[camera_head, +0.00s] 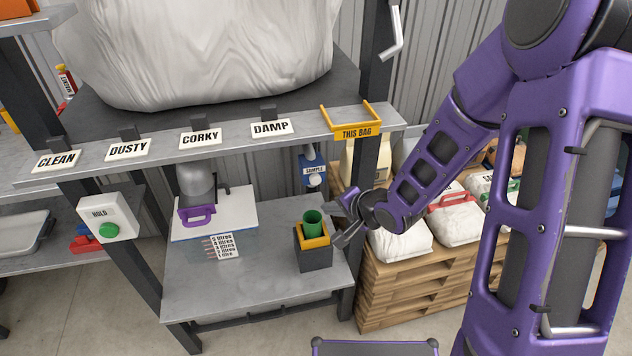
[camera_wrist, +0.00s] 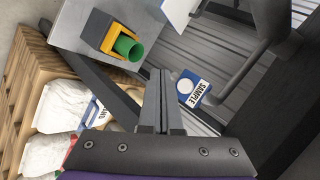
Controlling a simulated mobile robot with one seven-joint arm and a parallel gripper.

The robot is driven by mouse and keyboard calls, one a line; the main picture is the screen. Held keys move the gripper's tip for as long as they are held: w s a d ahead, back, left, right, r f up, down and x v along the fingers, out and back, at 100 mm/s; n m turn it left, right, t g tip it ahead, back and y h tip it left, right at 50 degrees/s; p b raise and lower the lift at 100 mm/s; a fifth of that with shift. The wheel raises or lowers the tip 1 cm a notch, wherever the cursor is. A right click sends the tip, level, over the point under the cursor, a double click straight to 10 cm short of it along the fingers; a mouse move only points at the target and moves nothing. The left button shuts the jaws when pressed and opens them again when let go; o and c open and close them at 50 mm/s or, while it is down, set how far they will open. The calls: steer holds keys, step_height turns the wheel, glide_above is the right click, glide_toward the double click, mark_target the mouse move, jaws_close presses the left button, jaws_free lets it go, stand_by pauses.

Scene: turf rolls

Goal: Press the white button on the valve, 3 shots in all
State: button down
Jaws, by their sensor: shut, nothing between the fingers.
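The valve is a blue box (camera_head: 313,169) marked SAMPLE, hanging below the shelf rail, with a round white button (camera_head: 316,180) on its lower front. In the wrist view the valve (camera_wrist: 194,92) and its white button (camera_wrist: 186,86) lie just right of my fingertips. My gripper (camera_head: 345,222) is below and to the right of the valve, apart from the button. Its fingers are together and empty in the wrist view (camera_wrist: 161,75). A green cup (camera_head: 313,220) stands in a black and yellow holder (camera_head: 314,257) on the bench below the valve.
A steel upright (camera_head: 375,150) stands right of the valve, with a pallet of bags (camera_head: 400,240) beyond it. The rail carries labels and a yellow THIS BAG bracket (camera_head: 352,130).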

mark_target(315, 184)
steer(key=w+a+p, duration=0.1)
steer(key=w, duration=0.5)
steer(key=shift+a, duration=0.4)
steer(key=shift+w, duration=0.1)
stand_by(1.6)
steer(key=shift+w+a+p, duration=0.1)
steer(key=shift+w+p, duration=0.2)
steer(key=shift+w+a+p, duration=0.15)
steer(key=shift+w+p, duration=0.15)
steer(key=shift+w, duration=0.25)
stand_by(1.1)
steer(key=shift+s, duration=0.1)
steer(key=shift+s+d, duration=0.25)
steer(key=shift+s, duration=0.6)
steer(key=shift+s+d, duration=0.25)
steer(key=shift+s, duration=0.55)
steer(key=shift+s+d, duration=0.2)
steer(key=shift+s, duration=0.6)
steer(key=shift+s+d, duration=0.25)
steer(key=shift+s, duration=0.55)
